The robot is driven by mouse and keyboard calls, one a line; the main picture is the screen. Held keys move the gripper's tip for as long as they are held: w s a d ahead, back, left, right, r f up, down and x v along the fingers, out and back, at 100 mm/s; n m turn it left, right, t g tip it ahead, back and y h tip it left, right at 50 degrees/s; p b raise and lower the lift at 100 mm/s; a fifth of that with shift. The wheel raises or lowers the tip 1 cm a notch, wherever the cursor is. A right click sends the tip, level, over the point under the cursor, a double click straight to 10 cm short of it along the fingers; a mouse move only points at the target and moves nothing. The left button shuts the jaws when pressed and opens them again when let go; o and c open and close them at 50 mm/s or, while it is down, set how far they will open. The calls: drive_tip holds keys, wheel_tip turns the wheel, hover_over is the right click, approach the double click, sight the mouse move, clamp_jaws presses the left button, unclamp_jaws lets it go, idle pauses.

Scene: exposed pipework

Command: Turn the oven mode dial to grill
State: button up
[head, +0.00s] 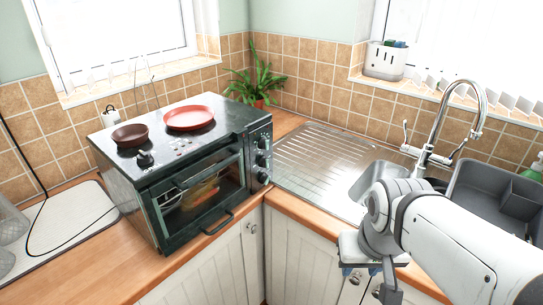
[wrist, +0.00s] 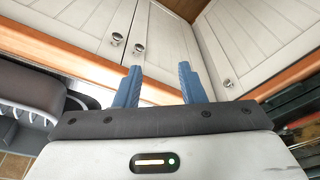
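The dark countertop oven (head: 160,195) stands in the corner, its glass door closed, with food visible inside. Several dark dials (head: 264,142) run down the right side of its front panel. I cannot read their markings or tell which is the mode dial or where it points. My gripper (head: 361,272) is low in front of the counter at right, well apart from the oven. In the wrist view, its two blue fingers (wrist: 160,67) are spread with nothing between them. Cabinet doors (wrist: 165,45) show beyond them, and a dark part at the right edge is unclear.
A plant (head: 255,88) stands behind. The space before the dials looks clear.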

sight(269, 181)
drive_tip(key=shift+o, duration=1.5)
drive_tip(key=a+f+y, duration=0.1)
drive_tip(key=w+a+f+m+g+y, duration=0.1)
drive_tip(key=a, duration=0.1)
drive_tip(key=shift+w+a+f+g+y, duration=0.2)
drive_tip(key=shift+a+g+y, duration=0.1)
drive_tip(key=shift+y, duration=0.1)
drive_tip(key=w+a+f+m+y+b, duration=0.2)
drive_tip(key=w+a+m+y, duration=0.4)
drive_tip(key=w+a+y, duration=0.5)
drive_tip(key=w+d+f+m+t, duration=0.1)
drive_tip(key=w+m+t, duration=0.2)
drive_tip(key=w, duration=0.3)
drive_tip(key=w+f+m+t, duration=0.2)
drive_tip(key=w+m+t, duration=0.1)
drive_tip(key=w, duration=0.3)
drive_tip(key=w+d+f+m+t, duration=0.1)
drive_tip(key=w+f+m+t, duration=0.1)
drive_tip(key=w+m+t, duration=0.2)
drive_tip(key=shift+w+d+f+b, duration=0.1)
drive_tip(key=shift+w+d+b, duration=0.1)
drive_tip(key=shift+w, duration=0.45)
drive_tip(key=shift+w+d+f+b, duration=0.1)
drive_tip(key=shift+w+d, duration=0.05)
drive_tip(key=shift+w, duration=0.5)
drive_tip(key=p+x, duration=0.1)
drive_tip(key=x, duration=0.6)
drive_tip(key=shift+w+a+r, duration=0.1)
drive_tip(key=shift+w+a, duration=0.1)
drive_tip(key=shift+c, duration=0.3)
